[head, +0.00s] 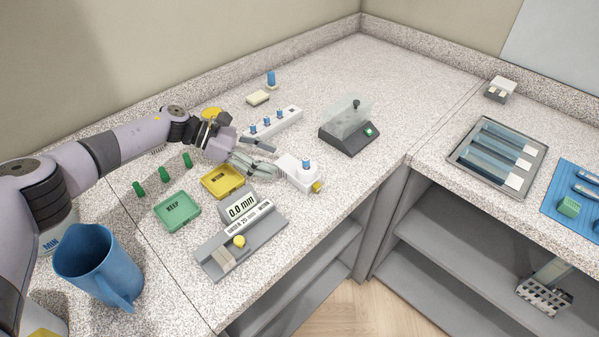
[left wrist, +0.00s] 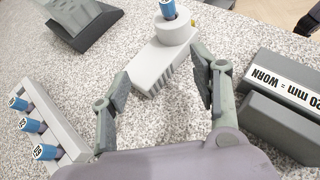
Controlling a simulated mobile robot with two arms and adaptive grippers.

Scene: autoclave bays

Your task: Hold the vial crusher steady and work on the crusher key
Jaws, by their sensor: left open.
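The vial crusher (head: 297,174) is a white block on the speckled counter, with a blue-capped vial (head: 306,164) upright in its round end. The crusher key looks to be the yellow knob (head: 317,187) on its right end. My left gripper (head: 274,163) is open at the crusher's left end. In the left wrist view the crusher body (left wrist: 158,62) lies ahead and between the two spread fingers (left wrist: 160,72), with a gap on each side. The key is mostly hidden there behind the crusher.
A white rack (head: 275,123) with several blue-capped vials stands behind the gripper. A grey "0.0 mm" gauge (head: 240,245) is in front, beside yellow (head: 222,181) and green (head: 177,211) trays. A clear-lidded device (head: 347,130) stands behind right. A blue jug (head: 98,266) is near left.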

